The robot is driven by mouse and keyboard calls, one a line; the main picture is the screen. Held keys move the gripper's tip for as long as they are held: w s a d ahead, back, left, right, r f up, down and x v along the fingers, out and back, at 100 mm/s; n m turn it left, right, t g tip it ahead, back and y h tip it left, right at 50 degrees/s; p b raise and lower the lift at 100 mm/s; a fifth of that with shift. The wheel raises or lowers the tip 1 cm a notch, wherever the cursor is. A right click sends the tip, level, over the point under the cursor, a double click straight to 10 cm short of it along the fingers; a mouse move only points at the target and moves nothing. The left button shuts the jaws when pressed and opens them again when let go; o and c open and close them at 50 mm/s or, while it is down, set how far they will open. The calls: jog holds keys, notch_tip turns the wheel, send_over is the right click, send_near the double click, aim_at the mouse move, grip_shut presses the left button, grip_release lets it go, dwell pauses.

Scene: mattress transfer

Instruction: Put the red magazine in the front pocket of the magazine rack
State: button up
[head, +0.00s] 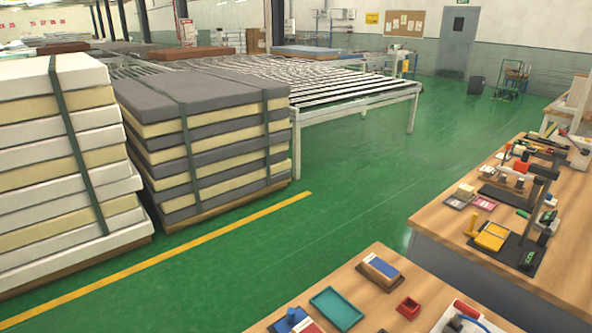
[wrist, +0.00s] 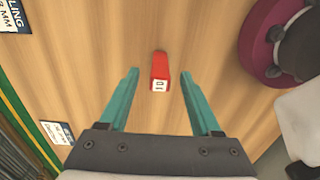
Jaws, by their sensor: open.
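In the wrist view my gripper (wrist: 160,74) is open, with its two teal fingers spread. A small red piece with a white numbered label (wrist: 160,70) lies on the wooden surface, seen between and slightly beyond the fingertips, not held. I cannot tell whether it is a magazine. I cannot make out a red magazine or a magazine rack for certain in either view. My gripper does not show in the head view.
The near bench (head: 360,300) holds a teal tray (head: 336,308), a small red box (head: 408,308) and a blue-topped block (head: 380,270). A dark red round base (wrist: 256,45) stands right of my gripper. Printed labels (wrist: 58,132) lie to the left.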

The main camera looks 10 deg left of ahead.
jog(key=shift+f, duration=0.1)
grip_shut()
dwell(0.4)
